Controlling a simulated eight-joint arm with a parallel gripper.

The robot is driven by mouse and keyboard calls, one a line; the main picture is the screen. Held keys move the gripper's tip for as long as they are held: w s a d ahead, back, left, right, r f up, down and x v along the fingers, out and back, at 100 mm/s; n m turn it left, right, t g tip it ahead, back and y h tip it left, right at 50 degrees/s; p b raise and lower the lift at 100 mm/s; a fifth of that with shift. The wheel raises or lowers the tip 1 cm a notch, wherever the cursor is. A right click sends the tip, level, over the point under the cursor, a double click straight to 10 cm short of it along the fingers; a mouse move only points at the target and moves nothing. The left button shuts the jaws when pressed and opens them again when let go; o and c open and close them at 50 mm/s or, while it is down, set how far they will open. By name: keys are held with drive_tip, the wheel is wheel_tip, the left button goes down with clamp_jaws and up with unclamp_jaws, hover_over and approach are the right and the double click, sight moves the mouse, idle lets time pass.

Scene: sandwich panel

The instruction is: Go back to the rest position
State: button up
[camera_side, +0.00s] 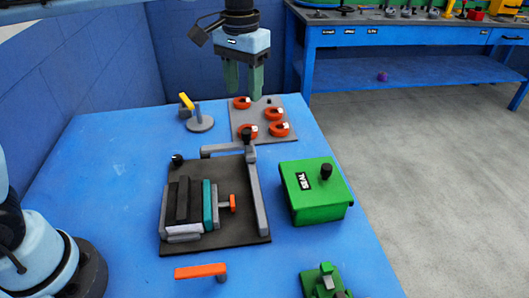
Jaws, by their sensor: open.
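My gripper (244,90) hangs at the top middle of the view, above the far part of the blue table. Its two dark green fingers point down and stand apart, with nothing between them. Below and just right of it lies a grey plate (262,103) with several orange-red rings (274,113) on it. The gripper appears to be above this plate and not touching it; the exact height cannot be told.
A dark base (247,222) with a grey bar and a row of blocks sits mid-table. A green box (317,206) stands right of it. A yellow-handled grey disc (201,124), an orange-handled tool (200,271) and a green fixture (326,284) lie around. The left table area is clear.

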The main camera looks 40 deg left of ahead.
drive_tip(key=shift+r, duration=0.35)
drive_tip(key=shift+s, duration=0.1)
drive_tip(key=s+a+f+t, duration=0.3)
drive_tip(key=s+a, duration=0.1)
drive_tip(key=s, duration=0.3)
drive_tip(key=s+a+f+t, duration=0.3)
drive_tip(key=s+t, duration=0.1)
drive_tip(key=s, duration=0.3)
drive_tip(key=shift+s+a+f, duration=0.35)
drive_tip(key=shift+s+f, duration=0.05)
idle(0.4)
